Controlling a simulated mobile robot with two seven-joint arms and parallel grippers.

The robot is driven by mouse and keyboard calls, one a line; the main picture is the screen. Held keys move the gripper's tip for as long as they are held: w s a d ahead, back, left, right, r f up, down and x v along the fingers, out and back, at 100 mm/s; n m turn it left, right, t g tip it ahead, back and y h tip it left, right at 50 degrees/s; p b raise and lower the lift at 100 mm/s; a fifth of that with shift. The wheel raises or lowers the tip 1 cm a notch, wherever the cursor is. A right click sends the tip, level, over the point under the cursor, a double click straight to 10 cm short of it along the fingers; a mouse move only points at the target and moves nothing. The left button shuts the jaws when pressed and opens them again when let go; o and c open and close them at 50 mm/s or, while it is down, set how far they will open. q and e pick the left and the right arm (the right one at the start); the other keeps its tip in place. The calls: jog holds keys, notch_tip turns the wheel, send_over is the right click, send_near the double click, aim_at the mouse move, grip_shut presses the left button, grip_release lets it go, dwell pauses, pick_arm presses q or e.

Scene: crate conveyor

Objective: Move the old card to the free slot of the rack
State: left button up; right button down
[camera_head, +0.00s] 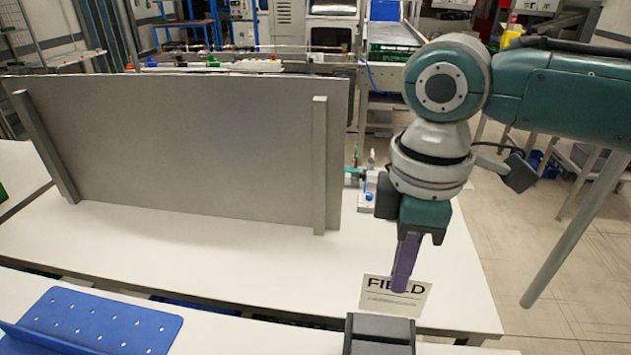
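A white card (377,298) with the black word "FIELD" and smaller lines under it shows at the lower right of centre, slightly tilted. My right gripper (400,286) points down over it, with a purple finger across the card's front. It appears shut on the card; the other finger is hidden. A dark grey block (380,331), perhaps a holder, is just below the card's lower edge. I cannot tell whether card and block touch. I cannot make out a rack with a free slot for certain. My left gripper is not in view.
A large grey panel (190,145) with two uprights stands on the white table (200,255). A blue perforated plate (95,322) lies at the lower left. Small coloured parts (365,180) sit right of the panel. The white surface between panel and front edge is clear.

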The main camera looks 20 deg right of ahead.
aim_at(389, 313)
pick_arm(q)
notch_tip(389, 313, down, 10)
jog(key=b, duration=0.8)
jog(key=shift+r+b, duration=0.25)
jog(key=shift+b, duration=0.05)
pick_arm(e)
jog(key=shift+n, duration=0.4)
jog(key=shift+w+d+f, duration=0.15)
jog(key=shift+f, duration=1.65)
jog(key=shift+w+d+f, duration=0.1)
jog(key=shift+f, duration=1.7)
jog(key=shift+w+d+f, duration=0.15)
jog(key=shift+f, duration=1.65)
jog(key=c, duration=1)
grip_release()
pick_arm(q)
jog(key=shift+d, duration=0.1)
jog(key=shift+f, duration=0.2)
pick_arm(e)
notch_tip(389, 313, up, 10)
